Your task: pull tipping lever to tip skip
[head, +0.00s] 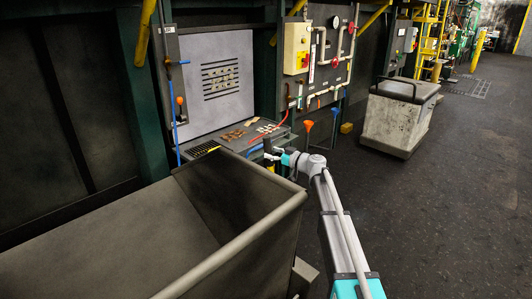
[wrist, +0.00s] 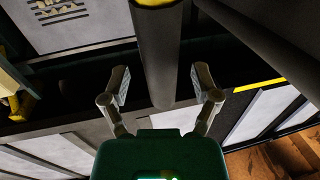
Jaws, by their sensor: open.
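A large grey skip (head: 230,262) with a rounded rim fills the lower left of the head view. My gripper (head: 272,150) is just past its far corner, in front of the wall bench. In the wrist view my gripper (wrist: 161,90) is open. A thick dark bar (wrist: 157,55) with a yellow band runs between and beyond the two fingers. It looks like a lever, but I cannot tell for sure, and I see no finger closed on it.
A bench (head: 245,133) with small pieces and a yellow switch box (head: 297,48) line the wall. The dark floor (head: 450,200) at right is clear.

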